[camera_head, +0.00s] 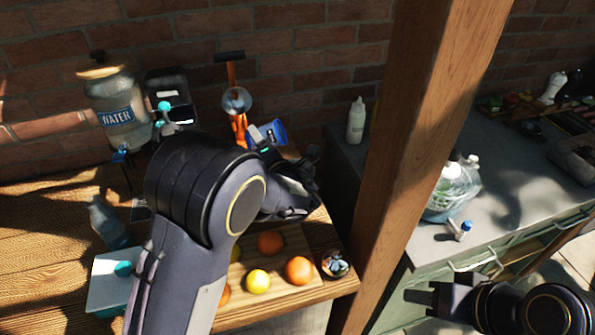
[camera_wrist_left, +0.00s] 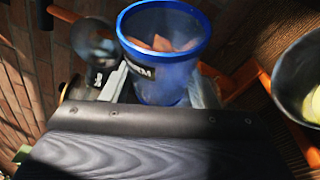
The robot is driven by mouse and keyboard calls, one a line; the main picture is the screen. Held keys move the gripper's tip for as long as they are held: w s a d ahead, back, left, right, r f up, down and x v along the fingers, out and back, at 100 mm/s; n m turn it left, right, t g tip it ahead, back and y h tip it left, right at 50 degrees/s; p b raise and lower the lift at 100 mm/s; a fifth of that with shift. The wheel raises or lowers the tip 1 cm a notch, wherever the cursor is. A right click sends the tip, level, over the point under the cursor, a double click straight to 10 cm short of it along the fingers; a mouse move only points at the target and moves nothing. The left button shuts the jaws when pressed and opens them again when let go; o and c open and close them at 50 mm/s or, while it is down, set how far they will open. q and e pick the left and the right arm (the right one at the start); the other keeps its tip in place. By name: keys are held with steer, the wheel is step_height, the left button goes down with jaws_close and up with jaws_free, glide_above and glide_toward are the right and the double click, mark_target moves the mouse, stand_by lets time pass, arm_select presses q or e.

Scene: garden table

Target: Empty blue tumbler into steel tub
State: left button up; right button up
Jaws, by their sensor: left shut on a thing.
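In the head view the tumbler (camera_head: 273,131) is tilted, above the back of the wooden table. A dark round bowl-like vessel (camera_wrist_left: 288,80) with pale contents is cut off at the right edge of the wrist view; I cannot tell if it is the steel tub. My right gripper (camera_head: 420,295) is at the lower right, away from the tumbler; its jaw opening is unclear.
Oranges (camera_head: 299,270) and a lemon (camera_head: 258,281) lie on a board beneath my left arm. A small shiny bowl (camera_head: 335,263) is beside them. A water dispenser (camera_head: 122,113) stands back left. A wooden post (camera_head: 425,120) separates the table from the grey counter (camera_head: 500,215).

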arm_select(q)
steer(key=shift+f+m, duration=0.15)
steer(key=shift+m, duration=0.15)
steer(key=shift+d+f+m+t+b, duration=0.3)
steer(key=shift+d+m+t+b, duration=0.25)
steer(key=shift+d+m, duration=0.35)
steer(key=shift+w+a+r+y+p, duration=0.1)
steer(key=shift+r+y+p, duration=0.15)
steer(key=shift+y+p, duration=0.1)
steer(key=shift+a+m, duration=0.3)
steer(key=shift+m, duration=0.1)
steer(key=shift+a+r+p, duration=0.1)
steer(key=shift+p, duration=0.25)
steer(key=shift+w+r+m+t+p, duration=0.1)
steer(key=shift+r+m+t+p, duration=0.15)
steer(key=shift+m+p, duration=0.15)
steer(key=shift+f+m, duration=0.15)
steer(key=shift+m, duration=0.25)
